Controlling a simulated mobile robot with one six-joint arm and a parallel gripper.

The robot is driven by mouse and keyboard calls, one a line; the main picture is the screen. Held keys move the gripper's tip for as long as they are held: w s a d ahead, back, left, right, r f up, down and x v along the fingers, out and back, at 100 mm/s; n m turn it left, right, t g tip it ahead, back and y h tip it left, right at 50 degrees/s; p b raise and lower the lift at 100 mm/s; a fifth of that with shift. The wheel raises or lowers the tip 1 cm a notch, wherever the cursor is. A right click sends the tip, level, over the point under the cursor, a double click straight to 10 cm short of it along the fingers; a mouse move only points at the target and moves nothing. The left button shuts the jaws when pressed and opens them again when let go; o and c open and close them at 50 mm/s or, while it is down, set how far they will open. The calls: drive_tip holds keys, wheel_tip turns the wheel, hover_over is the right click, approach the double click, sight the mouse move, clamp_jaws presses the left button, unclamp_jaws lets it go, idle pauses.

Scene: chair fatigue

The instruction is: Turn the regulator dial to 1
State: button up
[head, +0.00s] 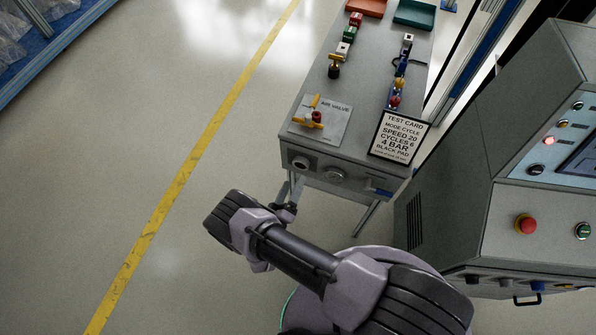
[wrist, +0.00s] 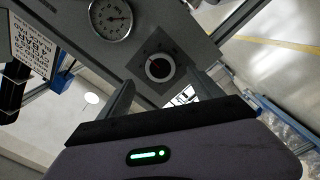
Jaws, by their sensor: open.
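The regulator dial (wrist: 159,68) is a round dark knob with a pale ring on a dark square plate on the bench's front face. A small reddish mark shows near its edge; its numbers are too small to read. In the head view the dial (head: 300,163) sits at the left of the front face. My gripper (wrist: 161,80) is open, its two fingers pointing toward the dial, one on each side of it in the picture. I cannot tell whether they touch it. In the head view my gripper (head: 287,211) is below and in front of the bench, partly hidden by my wrist.
A round gauge (wrist: 110,18) is beside the dial. The bench (head: 358,120) carries a yellow-handled air valve (head: 313,117), several small blocks, trays and a test card (head: 397,138) reading 4 BAR. A grey machine (head: 540,150) stands at the right. Floor at the left is clear.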

sight(300, 166)
drive_tip(key=x, duration=0.6)
drive_tip(key=shift+b, duration=0.4)
drive_tip(key=c, duration=1.4)
drive_tip(key=shift+o, duration=0.2)
drive_tip(key=shift+n, duration=0.3)
